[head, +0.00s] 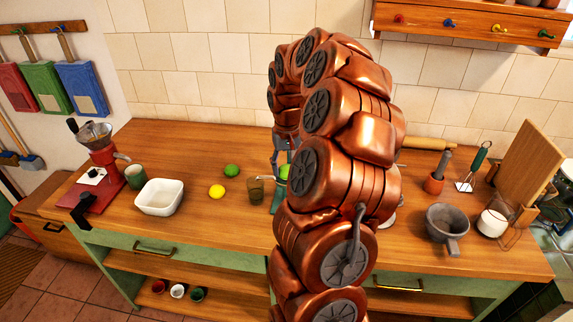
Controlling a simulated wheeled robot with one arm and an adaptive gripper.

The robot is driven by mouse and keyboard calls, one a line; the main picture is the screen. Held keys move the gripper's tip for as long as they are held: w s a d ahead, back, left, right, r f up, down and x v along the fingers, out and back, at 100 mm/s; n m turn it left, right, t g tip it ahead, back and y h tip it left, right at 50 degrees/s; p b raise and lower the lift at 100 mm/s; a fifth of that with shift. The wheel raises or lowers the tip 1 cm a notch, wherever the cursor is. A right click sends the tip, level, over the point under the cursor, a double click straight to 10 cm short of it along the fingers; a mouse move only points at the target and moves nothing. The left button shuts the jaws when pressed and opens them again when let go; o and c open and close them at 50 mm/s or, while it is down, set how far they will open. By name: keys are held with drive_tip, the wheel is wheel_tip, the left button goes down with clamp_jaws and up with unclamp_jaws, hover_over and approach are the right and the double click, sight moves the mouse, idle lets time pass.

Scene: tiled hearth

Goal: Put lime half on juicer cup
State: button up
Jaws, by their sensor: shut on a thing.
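My copper arm stands in front of the middle of the counter and hides much of what lies behind it. My gripper (281,160) shows only in part at the arm's left edge, pointing down and shut on the green lime half (284,173). The lime half is partly covered by the arm. A teal piece (277,198) shows just below it, mostly hidden; I cannot tell if it is the juicer cup, nor whether the lime half touches it.
A brown glass (255,190), a lemon (217,191) and a whole lime (232,170) stand left of the gripper. Farther left are a white dish (159,197), a green mug (135,176) and a red machine (104,162). A grey mortar-like bowl (447,222) stands right.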

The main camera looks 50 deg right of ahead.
sight(287, 167)
drive_tip(key=shift+f, duration=0.15)
drive_tip(key=o, duration=1)
drive_tip(key=shift+o, duration=0.2)
drive_tip(key=shift+r, duration=0.25)
drive_tip(key=shift+r+b, duration=0.2)
drive_tip(key=shift+b, duration=0.1)
wheel_tip(287, 167, up, 11)
drive_tip(key=b, duration=0.3)
drive_tip(key=shift+r+b, duration=0.2)
drive_tip(key=shift+b, duration=0.15)
